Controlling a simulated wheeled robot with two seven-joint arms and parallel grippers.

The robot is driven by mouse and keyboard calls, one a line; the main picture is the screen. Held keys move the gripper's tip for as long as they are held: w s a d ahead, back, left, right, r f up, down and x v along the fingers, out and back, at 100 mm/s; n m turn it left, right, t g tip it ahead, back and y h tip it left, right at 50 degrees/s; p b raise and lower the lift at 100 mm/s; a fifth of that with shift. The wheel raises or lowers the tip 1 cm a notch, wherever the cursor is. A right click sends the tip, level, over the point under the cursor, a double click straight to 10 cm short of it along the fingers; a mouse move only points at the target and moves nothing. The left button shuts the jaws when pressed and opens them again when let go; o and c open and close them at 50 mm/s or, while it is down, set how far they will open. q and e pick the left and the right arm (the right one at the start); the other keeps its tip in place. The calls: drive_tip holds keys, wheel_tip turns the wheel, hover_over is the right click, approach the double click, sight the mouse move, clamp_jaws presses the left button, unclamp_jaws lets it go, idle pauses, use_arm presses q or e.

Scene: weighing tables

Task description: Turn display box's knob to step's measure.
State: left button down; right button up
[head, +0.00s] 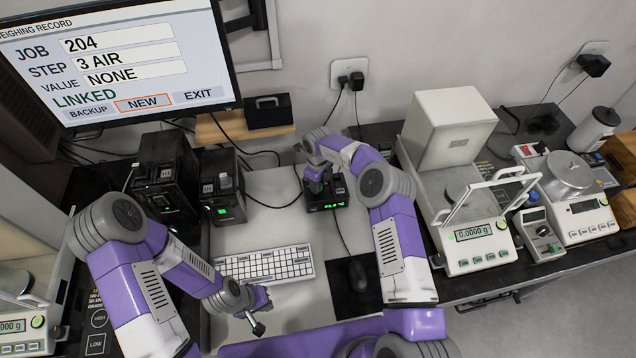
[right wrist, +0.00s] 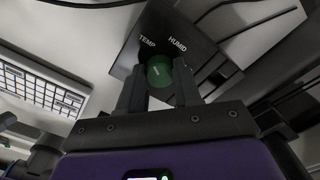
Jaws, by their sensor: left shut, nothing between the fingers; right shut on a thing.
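The display box (head: 326,205), small and black with a green readout too small to read surely, sits behind the keyboard. My right gripper (head: 318,182) reaches down over it. In the right wrist view the box's dark top (right wrist: 160,25) carries the labels TEMP and HUMID. Its round green knob (right wrist: 159,71) with a pale mark lies between the fingers of my right gripper (right wrist: 158,88), which is shut on it. The monitor (head: 120,60) reads JOB 204, STEP 3 AIR, VALUE NONE, LINKED. My left gripper (head: 258,320) is shut and empty, in front of the keyboard.
A white keyboard (head: 264,265) lies between my arms, with a mouse (head: 357,274) to its right. Two black boxes (head: 222,187) stand at left. A balance (head: 480,245) reading 0.0000 g and a smaller scale (head: 588,208) stand at right. Cables cross the desk.

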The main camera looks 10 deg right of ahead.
use_arm(q)
drive_tip(key=shift+r+p, duration=0.6)
drive_tip(key=shift+r, duration=0.05)
use_arm(e)
drive_tip(key=m, duration=0.5)
drive_tip(key=shift+m, duration=0.3)
use_arm(q)
drive_tip(key=shift+r+p, duration=0.6)
use_arm(e)
drive_tip(key=m, duration=0.6)
use_arm(q)
drive_tip(key=shift+r+p, duration=0.55)
drive_tip(key=shift+p, duration=0.05)
use_arm(e)
drive_tip(key=m, duration=0.6)
drive_tip(key=shift+m, duration=0.3)
use_arm(q)
drive_tip(key=shift+r+p, duration=0.45)
use_arm(e)
drive_tip(key=m, duration=0.5)
drive_tip(key=shift+m, duration=0.4)
drive_tip(key=o, duration=1)
drive_tip(key=shift+o, duration=0.2)
